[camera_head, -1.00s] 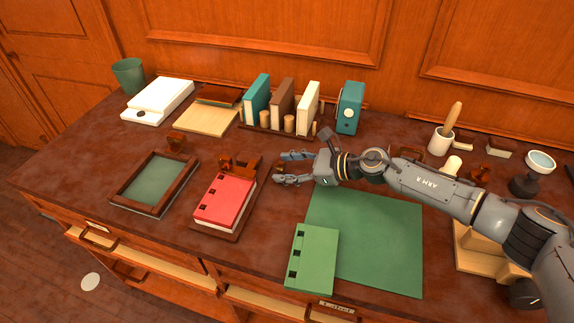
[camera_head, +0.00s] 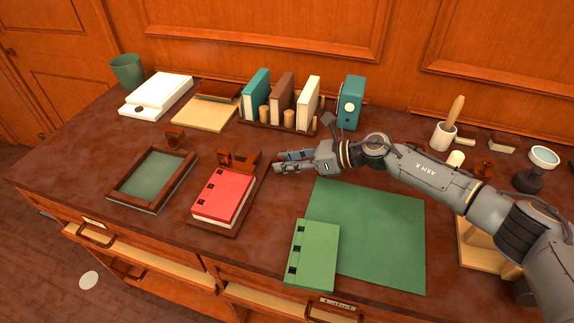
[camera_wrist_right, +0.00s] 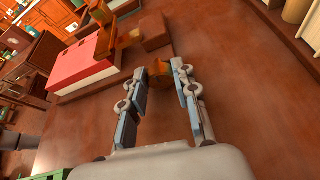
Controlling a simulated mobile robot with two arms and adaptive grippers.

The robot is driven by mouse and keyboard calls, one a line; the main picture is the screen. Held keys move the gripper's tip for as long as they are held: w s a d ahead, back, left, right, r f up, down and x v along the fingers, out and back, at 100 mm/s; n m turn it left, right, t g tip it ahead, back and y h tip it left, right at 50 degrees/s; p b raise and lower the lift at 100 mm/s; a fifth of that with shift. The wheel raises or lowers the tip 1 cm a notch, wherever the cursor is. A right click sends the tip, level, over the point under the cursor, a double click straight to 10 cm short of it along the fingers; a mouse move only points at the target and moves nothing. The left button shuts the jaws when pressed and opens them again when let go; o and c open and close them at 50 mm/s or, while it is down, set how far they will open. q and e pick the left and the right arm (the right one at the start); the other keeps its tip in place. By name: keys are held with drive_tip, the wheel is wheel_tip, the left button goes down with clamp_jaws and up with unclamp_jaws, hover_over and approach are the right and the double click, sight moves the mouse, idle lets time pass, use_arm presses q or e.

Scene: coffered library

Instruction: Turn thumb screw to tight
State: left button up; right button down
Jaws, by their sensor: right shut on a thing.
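The thumb screw (camera_wrist_right: 159,70) is a small orange-brown knob in the right wrist view, at the end of a dark block beside the red book. My right gripper (camera_head: 277,162) has its fingertips on either side of this knob and is shut on it. The fingers hide the screw in the head view. The red book (camera_head: 222,195) lies on a brown wooden stand (camera_head: 256,188) left of the gripper, with a wooden clamp piece (camera_head: 238,160) at its back. The book also shows in the right wrist view (camera_wrist_right: 85,68). My left gripper is not in view.
A green mat (camera_head: 385,235) and a green book (camera_head: 313,255) lie in front of my right arm. A framed tray (camera_head: 118,196) sits to the left. Upright books (camera_head: 282,100) in a rack and a teal box (camera_head: 350,102) stand behind.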

drive_tip(key=shift+m+g, duration=0.4)
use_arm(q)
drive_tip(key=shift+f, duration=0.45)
use_arm(e)
drive_tip(key=c, duration=1)
unclamp_jaws()
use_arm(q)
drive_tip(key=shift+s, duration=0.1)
use_arm(e)
drive_tip(key=shift+d, duration=0.15)
drive_tip(key=v, duration=1.1)
drive_tip(key=shift+s+d+r, duration=0.1)
drive_tip(key=shift+d, duration=0.3)
